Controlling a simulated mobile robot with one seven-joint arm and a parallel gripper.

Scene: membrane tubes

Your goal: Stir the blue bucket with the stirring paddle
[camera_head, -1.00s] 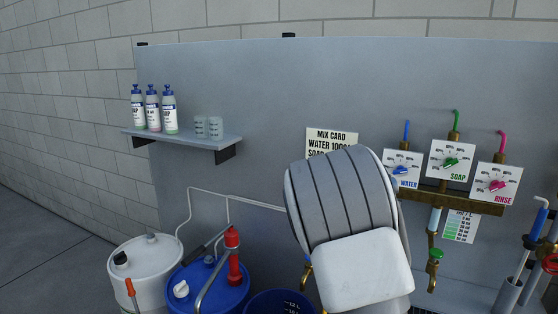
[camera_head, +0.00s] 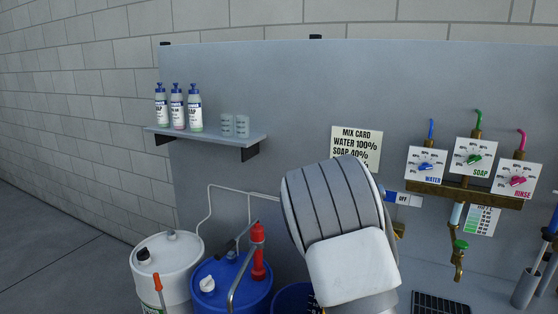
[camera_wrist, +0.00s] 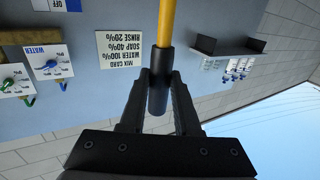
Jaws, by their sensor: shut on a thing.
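My gripper (camera_wrist: 160,105) is shut on the stirring paddle (camera_wrist: 166,25), around the black grip at the end of its yellow shaft in the wrist view. The paddle's far end is outside the wrist view. The blue bucket (camera_head: 290,298) is at the bottom edge of the head view, partly hidden behind my arm and cut off by the frame. My gripper is hidden behind my arm in the head view, so I cannot tell where the paddle is relative to the bucket.
A white drum (camera_head: 165,268) and a blue drum (camera_head: 232,290) with a red pump (camera_head: 258,255) stand left of the bucket. A shelf (camera_head: 205,138) with bottles and cups is on the panel. Dials (camera_head: 473,157) and a brass tap (camera_head: 459,260) are right. A drain grate (camera_head: 440,303) lies below.

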